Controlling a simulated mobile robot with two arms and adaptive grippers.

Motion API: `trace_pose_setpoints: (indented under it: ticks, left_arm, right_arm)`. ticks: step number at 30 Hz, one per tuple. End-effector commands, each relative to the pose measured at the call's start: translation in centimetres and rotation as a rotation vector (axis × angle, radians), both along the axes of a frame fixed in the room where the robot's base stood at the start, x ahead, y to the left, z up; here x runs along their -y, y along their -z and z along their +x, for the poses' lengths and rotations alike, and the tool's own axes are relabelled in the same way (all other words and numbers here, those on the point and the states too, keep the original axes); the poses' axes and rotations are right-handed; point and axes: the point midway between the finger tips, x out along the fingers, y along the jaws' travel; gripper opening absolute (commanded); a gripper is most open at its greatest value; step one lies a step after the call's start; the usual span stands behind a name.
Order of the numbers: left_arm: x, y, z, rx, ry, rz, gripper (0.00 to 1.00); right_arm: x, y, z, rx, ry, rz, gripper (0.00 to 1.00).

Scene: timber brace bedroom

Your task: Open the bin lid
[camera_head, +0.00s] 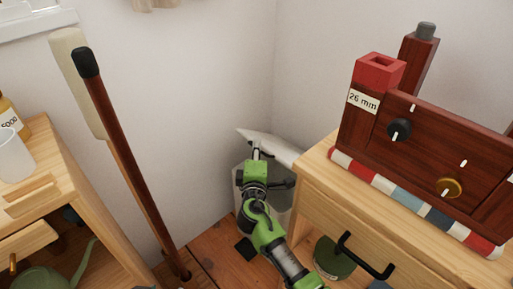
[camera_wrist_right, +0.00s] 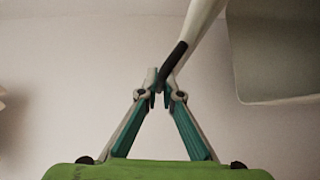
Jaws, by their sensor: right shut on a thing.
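The pale bin (camera_head: 281,197) stands on the floor in the corner, partly hidden behind my right arm and the wooden cabinet. Its white lid (camera_head: 271,144) shows above my gripper and looks tilted up. My right gripper (camera_head: 256,150) is at the lid's near edge. In the right wrist view the fingertips (camera_wrist_right: 163,88) close together at a dark strip (camera_wrist_right: 172,62) on the edge of the slanted white lid (camera_wrist_right: 201,22). The pale bin body (camera_wrist_right: 275,55) is at the right there, angled away from the lid. My left gripper is not in view.
A wooden cabinet (camera_head: 315,190) with a black drawer handle stands close at the right, bearing a dark red wooden unit (camera_head: 425,140). A dark-tipped pole (camera_head: 130,150) leans at the left, near a wooden shelf (camera_head: 60,150). A dark green round object (camera_head: 333,260) is below the cabinet top.

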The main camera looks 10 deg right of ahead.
Motion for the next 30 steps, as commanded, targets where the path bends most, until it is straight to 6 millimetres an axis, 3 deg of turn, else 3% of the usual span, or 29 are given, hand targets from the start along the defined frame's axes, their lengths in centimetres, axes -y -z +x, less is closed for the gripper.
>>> trace_pose_setpoints:
  ticks: [1,3,19,30]
  left_arm:
    - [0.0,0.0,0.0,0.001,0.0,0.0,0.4]
    - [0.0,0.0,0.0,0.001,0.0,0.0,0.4]
    - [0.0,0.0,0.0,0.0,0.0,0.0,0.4]
    - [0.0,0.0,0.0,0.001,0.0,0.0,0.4]
  right_arm:
    - [-0.1,-0.2,0.0,0.003,-0.002,0.0,0.0]
    - [-0.1,-0.2,0.0,0.003,-0.002,0.0,0.23]
    - [0.1,-0.8,0.0,0.0,0.004,0.002,0.23]
    - [-0.4,-7.8,0.0,0.012,-0.007,0.004,0.23]
